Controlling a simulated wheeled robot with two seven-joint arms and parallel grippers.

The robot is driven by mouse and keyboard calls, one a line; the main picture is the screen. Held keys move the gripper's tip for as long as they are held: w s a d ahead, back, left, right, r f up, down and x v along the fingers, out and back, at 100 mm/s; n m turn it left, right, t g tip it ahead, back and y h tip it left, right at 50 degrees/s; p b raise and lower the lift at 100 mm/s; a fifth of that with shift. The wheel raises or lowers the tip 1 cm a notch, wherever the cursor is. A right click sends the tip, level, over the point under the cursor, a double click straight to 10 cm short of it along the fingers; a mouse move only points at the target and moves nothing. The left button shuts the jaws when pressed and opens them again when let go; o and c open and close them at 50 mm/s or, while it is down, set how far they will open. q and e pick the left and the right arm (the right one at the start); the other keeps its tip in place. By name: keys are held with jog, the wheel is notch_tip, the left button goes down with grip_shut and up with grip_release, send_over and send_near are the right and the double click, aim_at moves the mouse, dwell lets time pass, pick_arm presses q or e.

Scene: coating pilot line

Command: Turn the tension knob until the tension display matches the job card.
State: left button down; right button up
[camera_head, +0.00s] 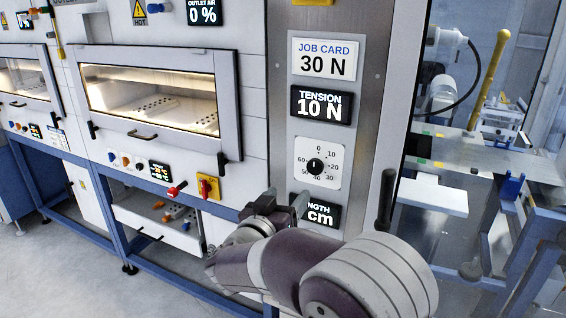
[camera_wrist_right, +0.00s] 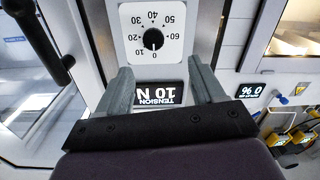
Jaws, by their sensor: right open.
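The tension knob (camera_head: 315,166) is a small black knob on a white dial plate (camera_head: 331,180) marked from 0 to 60. It also shows in the wrist view (camera_wrist_right: 153,39). The job card (camera_head: 323,60) at the top reads 30 N. My right gripper (camera_head: 284,206) is open and empty, below and left of the dial in the head view. In the wrist view its spread fingers (camera_wrist_right: 160,72) point toward the knob without touching it. My left gripper is out of view.
A red-yellow switch (camera_head: 208,186) and an oven door handle (camera_head: 142,135) are to the left. A dark vertical handle (camera_head: 385,200) stands at right. The space before the dial is free.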

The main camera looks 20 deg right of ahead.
aim_at(314, 169)
jog(key=shift+h, duration=0.3)
jog(key=p+x, duration=0.1)
jog(key=x, duration=0.3)
jog(key=p+x, duration=0.1)
jog(key=x, duration=0.4)
jog(key=p+x, duration=0.2)
jog(key=x, duration=0.2)
jog(key=shift+s+d, duration=0.3)
jog(key=shift+d, duration=0.2)
jog(key=shift+a, duration=0.1)
jog(key=shift+c, duration=0.9)
jog(key=c, duration=0.9)
